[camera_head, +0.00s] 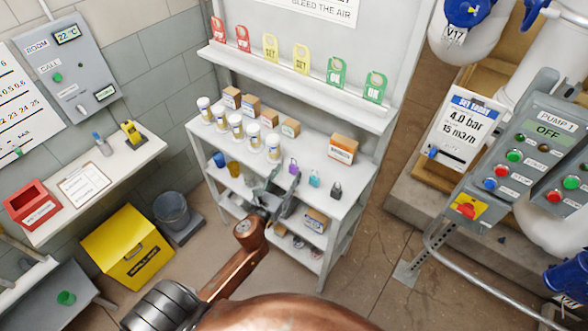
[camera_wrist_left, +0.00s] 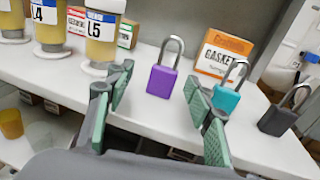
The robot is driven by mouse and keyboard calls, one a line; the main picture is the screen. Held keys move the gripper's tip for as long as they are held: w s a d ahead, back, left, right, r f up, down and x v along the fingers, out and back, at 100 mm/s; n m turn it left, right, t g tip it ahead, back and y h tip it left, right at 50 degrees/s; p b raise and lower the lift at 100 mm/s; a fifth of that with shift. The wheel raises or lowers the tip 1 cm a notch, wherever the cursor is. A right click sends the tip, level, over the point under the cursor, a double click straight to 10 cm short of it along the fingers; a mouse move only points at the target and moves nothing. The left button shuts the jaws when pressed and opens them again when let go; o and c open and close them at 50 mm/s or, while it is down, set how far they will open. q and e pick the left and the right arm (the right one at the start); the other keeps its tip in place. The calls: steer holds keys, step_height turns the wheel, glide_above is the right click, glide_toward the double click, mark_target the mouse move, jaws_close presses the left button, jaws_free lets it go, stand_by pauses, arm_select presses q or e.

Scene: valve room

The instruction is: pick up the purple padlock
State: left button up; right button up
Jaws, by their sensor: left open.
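The purple padlock (camera_wrist_left: 162,81) stands upright on the white shelf top with its grey shackle up. It also shows small in the head view (camera_head: 293,167), just beyond the gripper. My left gripper (camera_head: 284,183) is open and empty at the shelf's front edge. In the left wrist view its green-padded fingers (camera_wrist_left: 158,98) point at the padlock, one on each side of it in the picture, with the padlock apart from them and in front. My right gripper is not in view.
A teal padlock (camera_wrist_left: 227,98) and a dark grey padlock (camera_wrist_left: 277,121) stand to the right of the purple one. A gasket box (camera_wrist_left: 222,55) is behind. Several labelled jars (camera_wrist_left: 101,40) stand to the left. The shelf unit's white top (camera_head: 330,175) has bare room near the padlocks.

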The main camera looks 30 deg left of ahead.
mark_target(293, 169)
arm_select(q)
steer(key=w, duration=0.3)
steer(key=shift+w+d+f, duration=0.15)
steer(key=shift+w+f, duration=0.1)
steer(key=shift+w, duration=0.15)
steer(key=shift+w+f, duration=0.1)
steer(key=shift+w, duration=0.4)
steer(key=shift+c, duration=0.3)
steer(key=c, duration=1.1)
